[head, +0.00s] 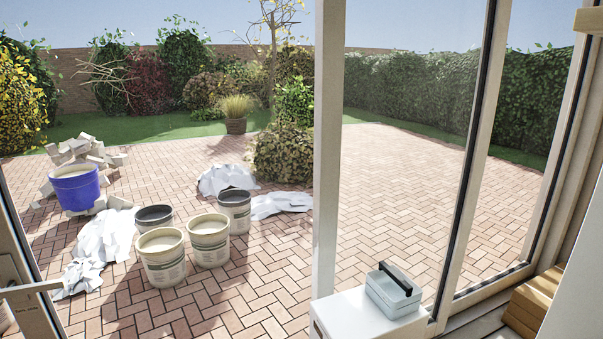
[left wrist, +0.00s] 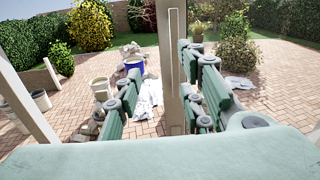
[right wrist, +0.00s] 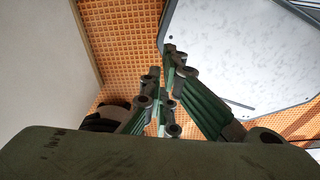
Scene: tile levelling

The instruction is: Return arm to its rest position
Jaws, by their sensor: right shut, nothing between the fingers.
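Neither gripper nor arm shows in the head view.
Through the glazed door frame (head: 328,150) in the head view, several buckets (head: 162,260), a blue tub (head: 76,190) and white sheets stand on the patio. A grey box with a black handle (head: 392,292) sits on a white unit (head: 350,318). Wooden pieces (head: 530,303) lie at right.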

